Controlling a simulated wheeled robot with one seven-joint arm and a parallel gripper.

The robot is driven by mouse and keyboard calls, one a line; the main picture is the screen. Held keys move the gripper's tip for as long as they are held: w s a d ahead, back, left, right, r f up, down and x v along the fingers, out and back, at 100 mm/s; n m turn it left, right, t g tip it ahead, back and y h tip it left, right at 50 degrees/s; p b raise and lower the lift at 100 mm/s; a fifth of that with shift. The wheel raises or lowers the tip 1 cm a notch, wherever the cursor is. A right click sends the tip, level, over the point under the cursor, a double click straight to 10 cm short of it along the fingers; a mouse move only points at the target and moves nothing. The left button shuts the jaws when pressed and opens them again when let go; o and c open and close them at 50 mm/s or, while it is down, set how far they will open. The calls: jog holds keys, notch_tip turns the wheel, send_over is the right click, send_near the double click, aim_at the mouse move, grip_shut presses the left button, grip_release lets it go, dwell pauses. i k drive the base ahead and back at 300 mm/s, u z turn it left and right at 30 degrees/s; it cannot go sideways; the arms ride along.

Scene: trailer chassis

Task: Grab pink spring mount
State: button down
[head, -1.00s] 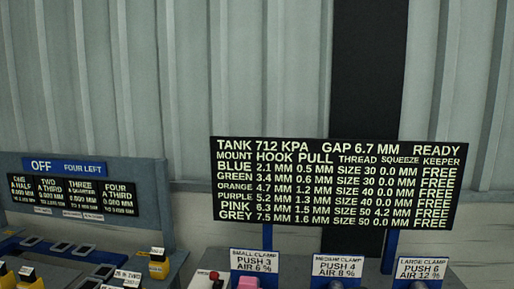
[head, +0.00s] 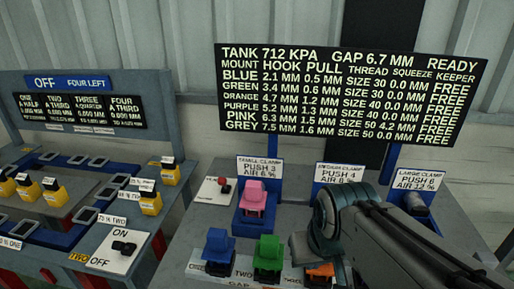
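The pink spring mount (head: 254,194) stands at the small clamp, on a blue base below the sign reading "SMALL CLAMP PUSH 3 AIR 6 %". On the status board (head: 350,97) the pink row reads hook 6.3 mm, pull 1.5 mm, size 50, squeeze 4.2 mm, keeper free. My arm comes in from the lower right, and its grey end (head: 325,225) is to the right of the pink mount, apart from it in the picture. The fingertips cannot be made out, so I cannot tell whether my gripper is open or shut.
Blue (head: 218,248), green (head: 268,254) and orange (head: 319,271) mounts stand in front of the clamps. A second bench at left holds several yellow blocks (head: 151,203) and an ON/OFF switch (head: 124,247).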

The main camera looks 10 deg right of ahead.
aim_at(254, 199)
jog(key=k, duration=0.5)
jog(key=u, duration=1.5)
jog(key=i, duration=1.05)
jog(key=z, duration=2)
